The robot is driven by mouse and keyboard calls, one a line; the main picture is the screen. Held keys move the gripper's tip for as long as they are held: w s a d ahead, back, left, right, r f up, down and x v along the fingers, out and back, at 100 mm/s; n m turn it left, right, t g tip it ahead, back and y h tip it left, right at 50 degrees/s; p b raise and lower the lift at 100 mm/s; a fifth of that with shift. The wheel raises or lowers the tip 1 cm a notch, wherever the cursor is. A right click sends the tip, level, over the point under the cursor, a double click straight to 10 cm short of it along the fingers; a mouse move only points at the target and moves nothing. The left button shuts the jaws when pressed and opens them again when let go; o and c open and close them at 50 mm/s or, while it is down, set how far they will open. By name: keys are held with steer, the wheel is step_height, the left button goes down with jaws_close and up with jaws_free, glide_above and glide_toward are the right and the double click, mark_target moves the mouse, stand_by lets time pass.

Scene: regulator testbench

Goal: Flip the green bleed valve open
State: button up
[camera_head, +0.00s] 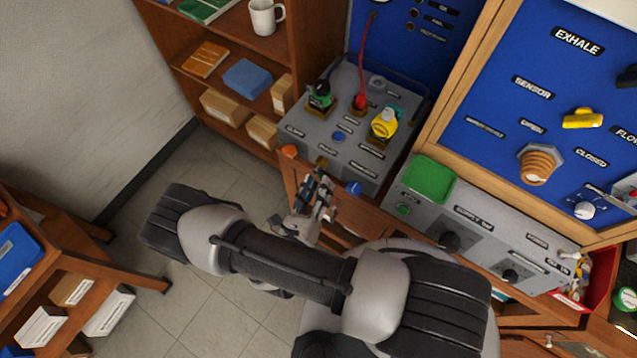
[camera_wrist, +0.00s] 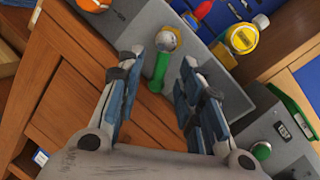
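The green bleed valve has a green lever (camera_wrist: 158,72) hanging down from a round brass-coloured body (camera_wrist: 166,39) on the front face of the grey box. In the head view the brass body (camera_head: 321,162) shows just beyond my fingers; the lever is mostly hidden there. My gripper (camera_wrist: 160,72) is open, with one blue-padded finger on each side of the lever and a visible gap to both. Nothing is held. In the head view my gripper (camera_head: 320,183) is in front of the box's lower front edge.
The wooden bench front lies below. A grey supply unit (camera_head: 480,225) stands to the right.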

steer(key=shift+w+d, duration=0.25)
steer(key=shift+w, duration=0.3)
steer(key=shift+c, duration=0.4)
jaws_close()
